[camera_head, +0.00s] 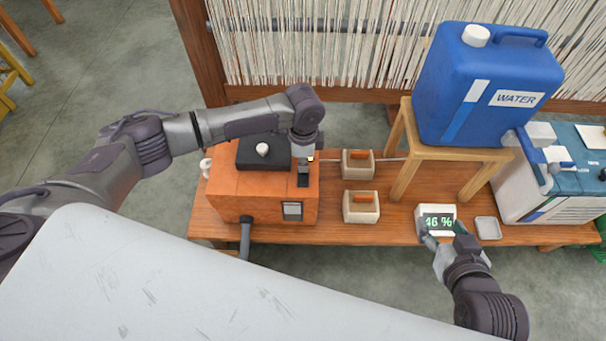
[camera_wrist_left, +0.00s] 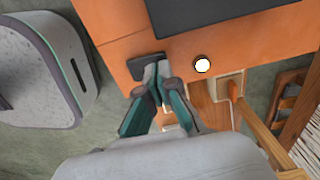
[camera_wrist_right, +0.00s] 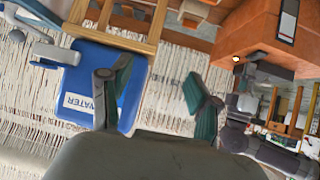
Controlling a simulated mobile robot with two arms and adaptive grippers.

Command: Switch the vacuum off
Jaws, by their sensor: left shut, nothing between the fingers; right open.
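The orange box (camera_head: 223,186), with a dark hose at its front, appears to be the vacuum; its top also shows in the left wrist view (camera_wrist_left: 125,50). A round white lamp (camera_wrist_left: 202,65) is lit on its top and also shows beside my gripper in the head view (camera_head: 310,158). My left gripper (camera_head: 304,180) is shut and empty, its tips (camera_wrist_left: 158,72) at a dark piece (camera_wrist_left: 145,66) that may be the switch. I cannot tell whether they touch or which way it is set. My right gripper (camera_head: 440,236) is open by the display (camera_head: 437,216), away from the box.
Two small trays (camera_head: 358,164) (camera_head: 361,206) stand right of the orange box. A blue water can (camera_head: 487,95) sits on a wooden stool (camera_head: 455,153). A white and teal machine (camera_head: 535,195) stands at the right. The loom threads (camera_head: 330,45) hang behind.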

